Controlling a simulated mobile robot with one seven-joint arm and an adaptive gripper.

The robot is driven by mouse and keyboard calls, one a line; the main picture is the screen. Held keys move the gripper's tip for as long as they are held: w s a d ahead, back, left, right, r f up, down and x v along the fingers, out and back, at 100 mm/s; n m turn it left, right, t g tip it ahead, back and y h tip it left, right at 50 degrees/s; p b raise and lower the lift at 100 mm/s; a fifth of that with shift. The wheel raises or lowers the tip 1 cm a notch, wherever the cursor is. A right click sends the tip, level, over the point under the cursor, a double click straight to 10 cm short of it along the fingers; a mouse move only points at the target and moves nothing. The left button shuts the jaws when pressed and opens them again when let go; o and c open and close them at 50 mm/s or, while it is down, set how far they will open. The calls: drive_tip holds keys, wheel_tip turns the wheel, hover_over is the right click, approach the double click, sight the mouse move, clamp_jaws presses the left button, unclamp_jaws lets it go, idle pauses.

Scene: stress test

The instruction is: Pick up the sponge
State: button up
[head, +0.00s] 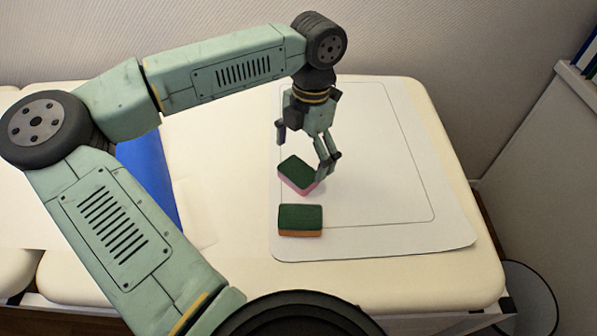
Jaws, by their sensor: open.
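Two sponges with dark green tops lie on a white mat (400,228). One sponge (297,174) has a pink lower layer and lies turned at an angle. The other sponge (300,220) has an orange lower layer and lies nearer to me, apart from the first. My gripper (304,150) points down over the pink-layered sponge, with its fingers spread. One finger is at the sponge's right side and the other is higher, to its upper left. Whether a finger touches the sponge cannot be told. The gripper is open and holds nothing.
The mat lies on a cream padded table (462,285). The mat's right part is clear. A blue flat thing (150,180) shows partly behind my arm at the left. A white cabinet (550,150) stands at the right, and a wall is behind the table.

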sight(298, 170)
drive_tip(key=f, duration=0.1)
drive_tip(key=f+p, duration=0.1)
drive_tip(key=f, duration=0.2)
drive_tip(key=shift+s+a+f, duration=0.2)
drive_tip(key=shift+a+f, duration=0.15)
drive_tip(key=shift+f, duration=0.05)
drive_tip(key=shift+c, duration=0.4)
drive_tip(key=c, duration=0.8)
drive_tip(key=shift+o, duration=0.2)
drive_tip(key=shift+r, duration=0.15)
wheel_tip(298, 170, up, 10)
drive_tip(key=shift+f+b, duration=0.1)
drive_tip(key=shift+b, duration=0.6)
drive_tip(key=shift+o, duration=1.2)
drive_tip(key=c, duration=0.5)
drive_tip(key=shift+s, duration=0.1)
drive_tip(key=shift+c, duration=0.2)
